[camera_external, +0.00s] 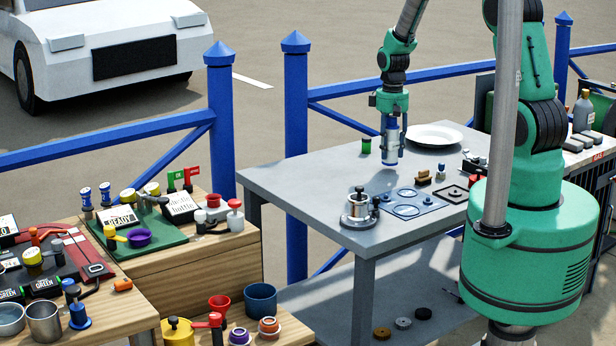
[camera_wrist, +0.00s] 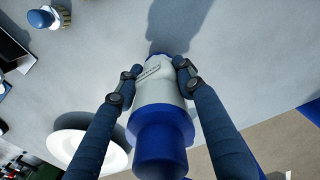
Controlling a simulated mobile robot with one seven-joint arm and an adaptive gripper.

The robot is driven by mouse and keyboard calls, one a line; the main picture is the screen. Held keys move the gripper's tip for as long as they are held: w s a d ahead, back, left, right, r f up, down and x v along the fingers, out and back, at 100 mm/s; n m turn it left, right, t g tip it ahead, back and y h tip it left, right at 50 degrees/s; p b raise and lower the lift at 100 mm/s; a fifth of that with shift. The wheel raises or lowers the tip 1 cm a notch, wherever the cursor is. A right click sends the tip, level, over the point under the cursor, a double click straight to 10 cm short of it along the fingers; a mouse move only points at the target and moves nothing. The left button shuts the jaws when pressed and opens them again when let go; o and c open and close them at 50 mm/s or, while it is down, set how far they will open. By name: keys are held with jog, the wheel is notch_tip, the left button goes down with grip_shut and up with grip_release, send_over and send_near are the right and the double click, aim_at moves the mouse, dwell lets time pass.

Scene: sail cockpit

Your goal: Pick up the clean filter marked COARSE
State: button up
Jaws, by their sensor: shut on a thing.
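My gripper (camera_external: 390,147) is shut on a pale grey cylinder with blue ends, which looks like a filter (camera_external: 390,158). In the wrist view, the two dark fingers of my gripper (camera_wrist: 152,80) press on opposite sides of the filter (camera_wrist: 160,105). A small dark marking runs across the filter's pale body, too small to read, so I cannot confirm the word COARSE. The filter is roughly upright over the grey table (camera_external: 290,190). Its shadow falls on the tabletop in the wrist view. I cannot tell whether its lower end touches the table.
A white plate (camera_external: 434,136) lies right of my gripper, and a small green-and-black jar (camera_external: 366,146) stands left. A blue mat with rings (camera_external: 408,208) and a metal pot-like device (camera_external: 357,212) are nearer the front. Blue railings (camera_external: 297,150) run behind. The table's left part is bare.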

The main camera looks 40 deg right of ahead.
aim_at(392, 117)
notch_tip(392, 117, up, 8)
jog(key=shift+f+p, duration=0.1)
jog(key=shift+p, duration=0.35)
jog(key=shift+d, duration=0.1)
dwell(0.4)
